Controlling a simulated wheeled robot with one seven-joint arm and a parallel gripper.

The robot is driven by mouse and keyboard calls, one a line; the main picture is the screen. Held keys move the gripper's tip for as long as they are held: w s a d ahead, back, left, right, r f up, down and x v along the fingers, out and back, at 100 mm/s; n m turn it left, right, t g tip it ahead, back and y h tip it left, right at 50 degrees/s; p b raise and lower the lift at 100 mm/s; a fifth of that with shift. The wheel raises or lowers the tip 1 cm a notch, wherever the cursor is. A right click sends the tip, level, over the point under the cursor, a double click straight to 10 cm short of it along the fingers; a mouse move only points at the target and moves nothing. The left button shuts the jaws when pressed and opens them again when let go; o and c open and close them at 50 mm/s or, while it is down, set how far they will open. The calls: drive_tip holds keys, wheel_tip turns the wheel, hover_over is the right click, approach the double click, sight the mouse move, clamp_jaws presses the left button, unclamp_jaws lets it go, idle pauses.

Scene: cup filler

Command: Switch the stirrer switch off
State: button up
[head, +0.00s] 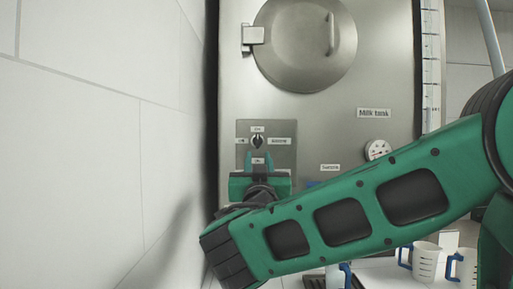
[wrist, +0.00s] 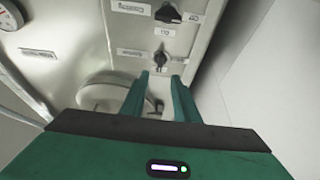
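The stirrer switch (head: 257,142) is a small dark knob on a grey panel, with a label on its right that seems to read Stirrer. Its handle looks roughly upright; the exact setting is hard to tell. It also shows in the wrist view (wrist: 161,59), which sees the panel upside down. My green gripper (head: 257,156) is just below the knob in the head view. In the wrist view my gripper (wrist: 161,79) has its two fingers apart, with nothing visibly held. The knob appears just beyond the fingertips; contact cannot be told.
A second dark knob (wrist: 168,14) shows in the wrist view and is hidden in the head view. A round steel lid (head: 300,45) is above the panel. A gauge (head: 377,149) is to the right. A white wall (head: 90,150) stands close on the left. Cups (head: 426,262) stand lower right.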

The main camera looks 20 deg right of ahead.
sight(257, 141)
drive_tip(key=x, duration=1)
drive_tip(key=shift+w+r, duration=0.2)
drive_tip(key=shift+w, duration=0.1)
drive_tip(key=shift+c, duration=0.3)
clamp_jaws()
